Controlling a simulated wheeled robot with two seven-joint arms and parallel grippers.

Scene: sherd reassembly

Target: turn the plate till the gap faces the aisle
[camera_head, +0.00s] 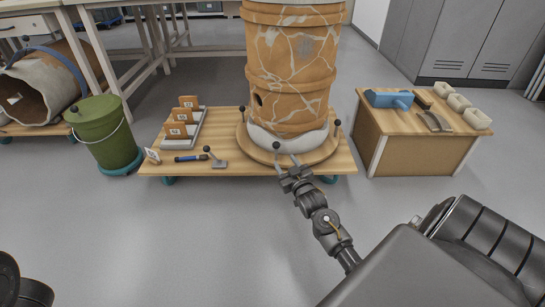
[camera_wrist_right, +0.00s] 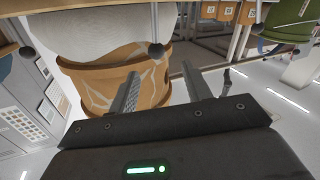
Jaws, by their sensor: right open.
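A round wooden plate (camera_head: 246,148) lies on a low board and bears a large orange jar (camera_head: 290,70) with pale joint lines and a white base. A dark gap (camera_head: 258,99) shows in the jar's left side. Several dark knobs on posts stand around the plate's rim. The front knob (camera_head: 276,146) is just ahead of my right gripper (camera_head: 288,160), which is open and empty. In the right wrist view this knob (camera_wrist_right: 155,50) appears between the fingertips (camera_wrist_right: 160,74); I cannot tell if they touch its post. My left gripper is out of view.
The low wheeled board (camera_head: 230,166) also holds a rack of sherds (camera_head: 187,122), a blue marker (camera_head: 191,158) and a small grey-headed tool (camera_head: 216,160). A green bucket (camera_head: 105,135) stands left. A wooden cabinet (camera_head: 415,155) with tools stands right. Front floor is clear.

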